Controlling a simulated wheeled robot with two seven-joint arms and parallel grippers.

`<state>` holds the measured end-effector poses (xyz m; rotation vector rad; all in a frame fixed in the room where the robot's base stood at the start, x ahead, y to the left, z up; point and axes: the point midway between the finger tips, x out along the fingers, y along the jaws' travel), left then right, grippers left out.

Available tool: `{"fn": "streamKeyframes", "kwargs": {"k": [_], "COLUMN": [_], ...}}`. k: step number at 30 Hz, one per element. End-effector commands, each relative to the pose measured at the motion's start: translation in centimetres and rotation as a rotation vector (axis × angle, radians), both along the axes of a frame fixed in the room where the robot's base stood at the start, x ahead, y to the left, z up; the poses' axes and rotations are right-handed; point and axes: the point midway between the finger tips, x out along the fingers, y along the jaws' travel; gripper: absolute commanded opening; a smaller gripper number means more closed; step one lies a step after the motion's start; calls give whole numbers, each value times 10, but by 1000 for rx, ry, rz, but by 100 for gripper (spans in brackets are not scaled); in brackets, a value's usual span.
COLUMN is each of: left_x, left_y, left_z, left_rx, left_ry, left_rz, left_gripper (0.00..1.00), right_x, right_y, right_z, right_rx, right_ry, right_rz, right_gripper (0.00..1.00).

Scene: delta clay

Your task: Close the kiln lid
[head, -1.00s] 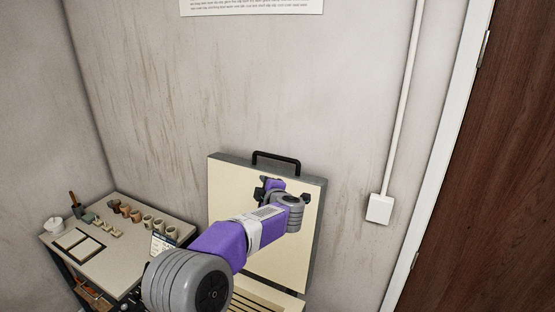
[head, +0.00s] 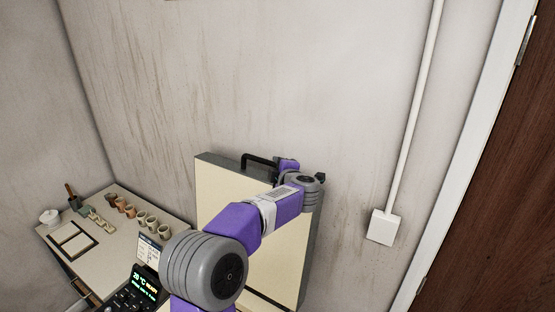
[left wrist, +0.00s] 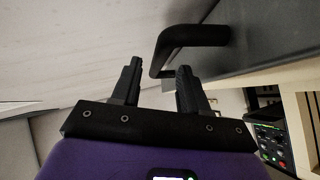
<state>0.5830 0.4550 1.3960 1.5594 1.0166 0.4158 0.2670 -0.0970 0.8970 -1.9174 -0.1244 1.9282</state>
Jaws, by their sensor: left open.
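The kiln lid (head: 235,205) stands raised, its cream inner face toward me and its grey rim around it. The black lid handle (head: 262,161) is on its top edge, partly covered by my arm. My left gripper (head: 290,168) is at the lid's upper right, beside the handle's right end, partly hidden by my wrist. My right gripper is out of view.
A kiln control panel (head: 146,284) with a lit display is at the lower middle. A table (head: 103,253) with several small pots (head: 150,222) and a framed board stands left. The wall is close behind the lid; a conduit box (head: 383,227) and door (head: 490,200) are right.

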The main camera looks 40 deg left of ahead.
Motion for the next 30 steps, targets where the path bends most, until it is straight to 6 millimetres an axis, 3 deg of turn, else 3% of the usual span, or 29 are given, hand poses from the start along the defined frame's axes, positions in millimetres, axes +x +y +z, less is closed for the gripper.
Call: {"fn": "streamKeyframes", "kwargs": {"k": [12,25,30], "left_x": [33,39,39], "left_y": [48,57,57], "left_z": [-14,-19,-18], "left_rx": [1,0,1], "left_ry": [1,-1,-1], "left_rz": [4,1,1], "left_gripper": [44,44,18], "right_x": [-1,-1,-1], "right_y": [0,0,0], "right_z": [14,16,16], "right_rx": [0,0,0], "right_ry": [2,2,2], "right_rz": [1,1,1], "right_gripper": [40,40,40]}}
